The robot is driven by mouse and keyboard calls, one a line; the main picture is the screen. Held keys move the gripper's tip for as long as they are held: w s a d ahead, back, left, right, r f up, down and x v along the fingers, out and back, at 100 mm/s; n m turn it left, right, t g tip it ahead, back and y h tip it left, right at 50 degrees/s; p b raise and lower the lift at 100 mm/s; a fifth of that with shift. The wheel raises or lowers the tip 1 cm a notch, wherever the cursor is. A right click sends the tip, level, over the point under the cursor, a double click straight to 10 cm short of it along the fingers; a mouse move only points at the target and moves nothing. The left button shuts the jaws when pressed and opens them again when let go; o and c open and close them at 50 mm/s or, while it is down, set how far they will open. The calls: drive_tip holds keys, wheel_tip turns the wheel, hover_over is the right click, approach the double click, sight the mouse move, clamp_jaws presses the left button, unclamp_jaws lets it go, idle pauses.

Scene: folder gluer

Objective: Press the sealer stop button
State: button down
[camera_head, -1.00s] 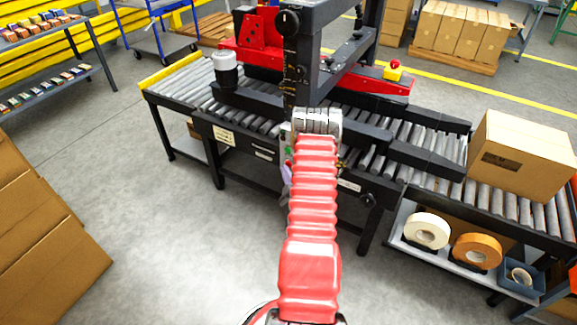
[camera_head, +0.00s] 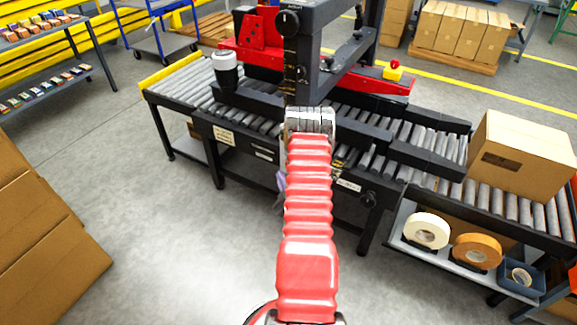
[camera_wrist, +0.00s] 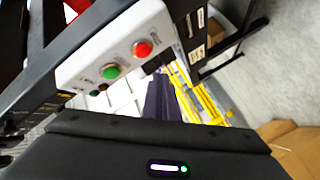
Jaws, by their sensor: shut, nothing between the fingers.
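A red button (camera_wrist: 142,49) sits on a pale control panel (camera_wrist: 88,62) in the wrist view, up and right of a green button (camera_wrist: 111,71). The panel's labels are too small to read. My gripper (camera_wrist: 161,82) shows as narrow purple fingers, close together and apparently empty. In that picture its tips are below and right of the red button; I cannot tell the gap in depth. In the head view my arm hides the panel and most of the gripper; only a purple bit (camera_head: 281,183) shows. The black and red sealer (camera_head: 262,50) stands beyond my arm.
A red knob on a yellow box (camera_head: 394,69) is on the sealer's right side. A roller conveyor (camera_head: 505,203) carries a cardboard box (camera_head: 522,155) at right. Tape rolls (camera_head: 427,231) lie on the shelf below. Brown cartons (camera_head: 45,225) stand at left. The floor between is clear.

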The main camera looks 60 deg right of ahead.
drive_tip(key=shift+s+a, duration=0.2)
drive_tip(key=shift+a, duration=1.35)
